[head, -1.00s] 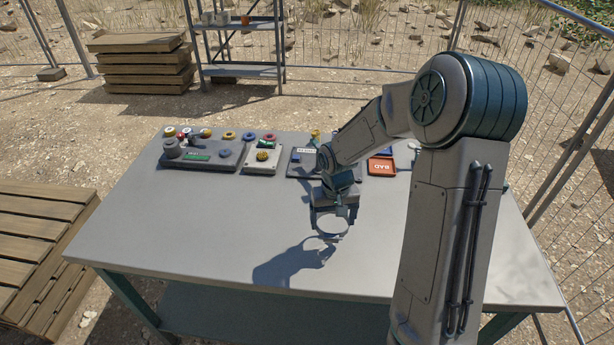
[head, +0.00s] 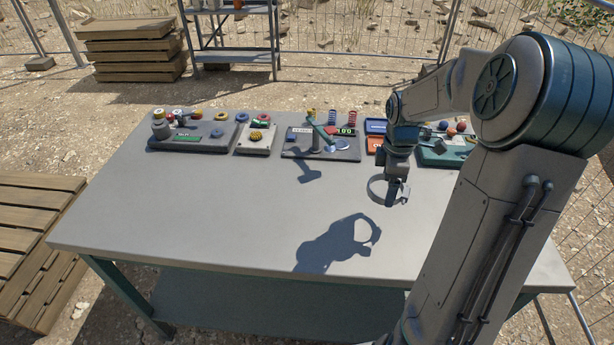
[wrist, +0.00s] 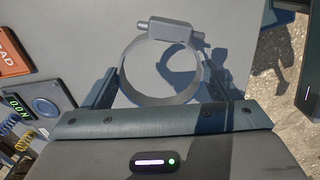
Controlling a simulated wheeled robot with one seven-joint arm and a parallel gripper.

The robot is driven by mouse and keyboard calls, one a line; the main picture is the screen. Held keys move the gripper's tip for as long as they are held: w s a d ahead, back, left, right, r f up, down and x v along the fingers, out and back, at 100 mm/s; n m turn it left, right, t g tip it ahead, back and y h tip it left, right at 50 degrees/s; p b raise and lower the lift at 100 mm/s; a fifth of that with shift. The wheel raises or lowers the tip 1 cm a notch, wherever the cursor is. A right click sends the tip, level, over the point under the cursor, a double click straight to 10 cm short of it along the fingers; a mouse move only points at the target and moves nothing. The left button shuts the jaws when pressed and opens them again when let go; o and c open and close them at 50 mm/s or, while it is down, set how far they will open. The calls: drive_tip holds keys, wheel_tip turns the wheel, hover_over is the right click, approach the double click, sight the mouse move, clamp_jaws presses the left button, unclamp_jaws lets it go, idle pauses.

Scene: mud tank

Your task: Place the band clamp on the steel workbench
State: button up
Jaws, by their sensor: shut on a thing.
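The band clamp (head: 378,191) is a thin grey metal ring with a block-like screw housing. My gripper (head: 392,186) is shut on it and holds it above the steel workbench (head: 230,220), with its shadow on the bare top in front. In the wrist view the band clamp (wrist: 165,65) sits between the two fingers of my gripper (wrist: 160,90), its screw housing pointing away from the palm. The clamp appears apart from the bench top.
A dark tray with coloured knobs (head: 190,145), a pale box with a yellow knob (head: 256,138), a dark plate with a gauge (head: 320,143) and a green tray (head: 440,155) line the back edge. The bench's middle and front left are clear.

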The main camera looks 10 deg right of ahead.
sight(402, 189)
drive_tip(key=d+n, duration=0.2)
drive_tip(key=s+d+n+b, duration=0.1)
drive_tip(key=shift+s+r+n, duration=0.1)
drive_tip(key=shift+r+n, duration=0.3)
drive_tip(key=w+d+f, duration=0.2)
drive_tip(key=d, duration=0.1)
drive_tip(key=w+d+f+p, duration=0.1)
drive_tip(key=w+d+f, duration=0.1)
drive_tip(key=w+d, duration=0.1)
drive_tip(key=w+d+f+p, duration=0.1)
drive_tip(key=w+d+f, duration=0.1)
drive_tip(key=d+f, duration=0.1)
drive_tip(key=shift+w, duration=0.2)
drive_tip(key=shift+f+p, duration=0.4)
drive_tip(key=shift+f, duration=1.65)
